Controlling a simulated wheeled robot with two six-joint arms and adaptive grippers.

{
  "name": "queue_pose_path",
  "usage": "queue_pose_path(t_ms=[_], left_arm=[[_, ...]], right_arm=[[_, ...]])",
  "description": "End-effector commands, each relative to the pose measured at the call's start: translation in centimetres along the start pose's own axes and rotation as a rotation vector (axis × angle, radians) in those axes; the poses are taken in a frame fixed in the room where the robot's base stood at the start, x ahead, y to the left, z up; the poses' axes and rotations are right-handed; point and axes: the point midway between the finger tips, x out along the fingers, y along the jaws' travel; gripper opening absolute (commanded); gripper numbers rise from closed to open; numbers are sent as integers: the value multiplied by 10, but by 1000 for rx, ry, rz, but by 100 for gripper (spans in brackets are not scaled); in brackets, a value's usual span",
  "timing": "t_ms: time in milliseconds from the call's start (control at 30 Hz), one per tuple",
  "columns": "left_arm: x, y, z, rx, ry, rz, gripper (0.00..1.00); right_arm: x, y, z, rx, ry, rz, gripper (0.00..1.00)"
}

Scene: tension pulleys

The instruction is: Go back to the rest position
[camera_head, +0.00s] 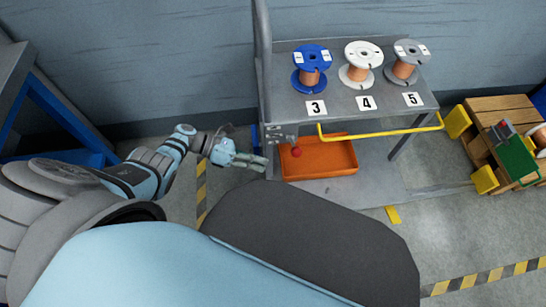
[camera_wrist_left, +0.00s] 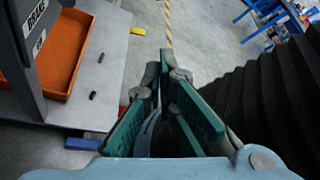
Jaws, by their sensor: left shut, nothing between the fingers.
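My left gripper (camera_head: 254,162) shows in the head view, left of the cart, with its fingers pointing right towards the cart's left side. In the left wrist view the fingers (camera_wrist_left: 165,78) with green pads are together, and nothing is seen held between them. The left arm reaches in from the left side of the head view. My right gripper is in neither view.
A grey cart (camera_head: 349,105) carries a blue spool (camera_head: 312,58), a white spool (camera_head: 358,73) and a grey spool (camera_head: 405,71). It has a yellow rail (camera_head: 385,132) and an orange tray (camera_head: 327,172) below. A wooden pallet (camera_head: 490,104) stands right.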

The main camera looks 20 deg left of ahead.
Motion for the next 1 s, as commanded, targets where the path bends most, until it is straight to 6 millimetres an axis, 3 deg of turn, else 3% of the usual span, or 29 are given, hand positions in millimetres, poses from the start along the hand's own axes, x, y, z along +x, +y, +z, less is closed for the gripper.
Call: queue_pose_path(t_ms=[167,667,767,867,933,1000], left_arm=[[-11,1,-1,0,0,1,0],[-12,1,-1,1,-1,2,0],[-12,7,-2,93,5,30,0],[-19,48,-35,419,205,181,0],[-34,82,-79,793,520,255,0],[-63,90,-139,1251,945,161,0]], right_arm=[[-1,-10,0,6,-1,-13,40],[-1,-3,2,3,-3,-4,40],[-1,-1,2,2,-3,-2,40],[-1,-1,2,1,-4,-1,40],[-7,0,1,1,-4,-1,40],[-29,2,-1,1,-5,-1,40]])
